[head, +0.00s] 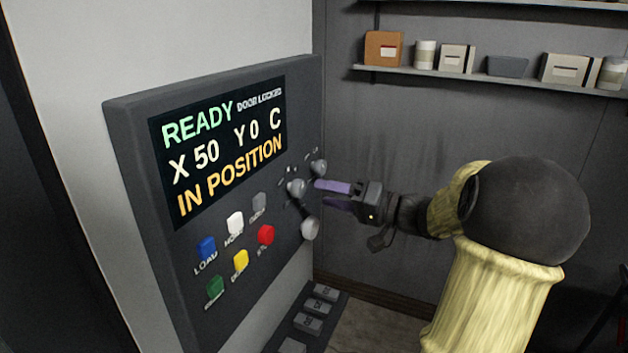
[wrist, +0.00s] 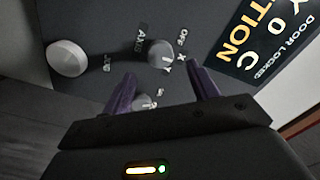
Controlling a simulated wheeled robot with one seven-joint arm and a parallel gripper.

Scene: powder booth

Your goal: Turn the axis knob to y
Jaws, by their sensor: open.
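The axis knob (head: 296,187) is a grey round knob on the dark control panel. In the wrist view, the axis knob (wrist: 160,53) sits beside the AXIS label, with OFF, X and Y marks around its right and lower side. I cannot tell for sure which mark it points to. My gripper (head: 320,193) is open and empty, its purple fingers pointing at the panel just right of the axis knob. In the wrist view, the fingertips of my gripper (wrist: 162,78) lie on either side of the knob's line, seemingly short of it.
A second small knob (head: 318,167) is close by and shows between the fingers in the wrist view (wrist: 143,103). A larger jog knob (head: 310,229) is below. The display (head: 222,150) reads READY, X 50, Y 0, IN POSITION. Coloured buttons (head: 235,240) sit below it.

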